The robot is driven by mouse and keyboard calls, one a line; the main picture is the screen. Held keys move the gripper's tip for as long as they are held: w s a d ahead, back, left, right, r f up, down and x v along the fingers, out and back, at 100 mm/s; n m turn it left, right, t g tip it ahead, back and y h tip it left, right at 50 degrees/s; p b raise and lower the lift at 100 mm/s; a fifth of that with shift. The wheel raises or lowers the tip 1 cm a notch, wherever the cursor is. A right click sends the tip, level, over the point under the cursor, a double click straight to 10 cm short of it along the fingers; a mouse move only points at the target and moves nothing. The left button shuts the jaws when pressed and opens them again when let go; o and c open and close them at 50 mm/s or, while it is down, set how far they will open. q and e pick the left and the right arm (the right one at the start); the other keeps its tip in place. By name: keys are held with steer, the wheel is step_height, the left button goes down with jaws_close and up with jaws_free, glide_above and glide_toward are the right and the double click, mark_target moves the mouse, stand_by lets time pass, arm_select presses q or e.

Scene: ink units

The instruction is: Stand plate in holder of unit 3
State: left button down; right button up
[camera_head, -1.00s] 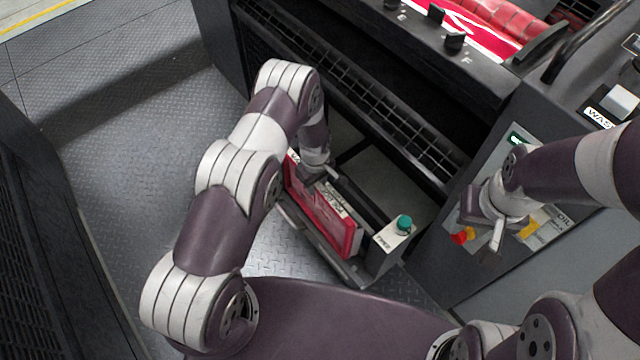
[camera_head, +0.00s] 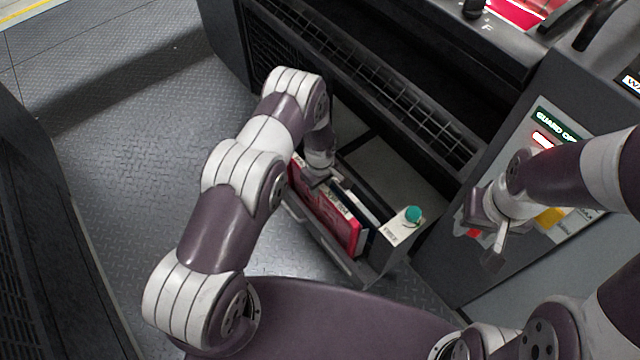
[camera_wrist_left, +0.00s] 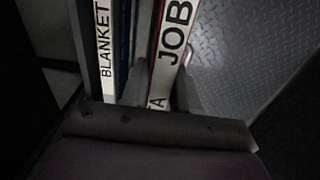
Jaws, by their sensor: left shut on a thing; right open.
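The red plate (camera_head: 325,213) stands on edge in the holder (camera_head: 345,262), an open dark rack low at the front of the machine. Its white top edge with the letters JOB shows in the left wrist view (camera_wrist_left: 173,45). My left gripper (camera_head: 326,176) is shut on the red plate from above; in the left wrist view its fingers are on either side of the edge. A second, dark plate (camera_head: 366,218) with a white edge marked BLANKET (camera_wrist_left: 105,55) stands beside it. My right gripper (camera_head: 482,238) is open and empty in front of the machine's side panel.
A box with a teal button (camera_head: 413,214) stands at the holder's right end. A black mesh guard (camera_head: 400,110) runs above the holder. A panel with a green sign (camera_head: 556,125) is behind my right gripper. Patterned metal floor (camera_head: 130,170) is clear at left.

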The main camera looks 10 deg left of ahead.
arm_select(q)
steer(key=shift+f+b, duration=0.3)
steer(key=shift+f, duration=0.1)
stand_by(0.5)
steer(key=c, duration=0.8)
jaws_free()
steer(key=shift+o, duration=0.2)
step_height(320, 180, up, 13)
steer(key=p, duration=0.3)
steer(key=shift+f, duration=0.2)
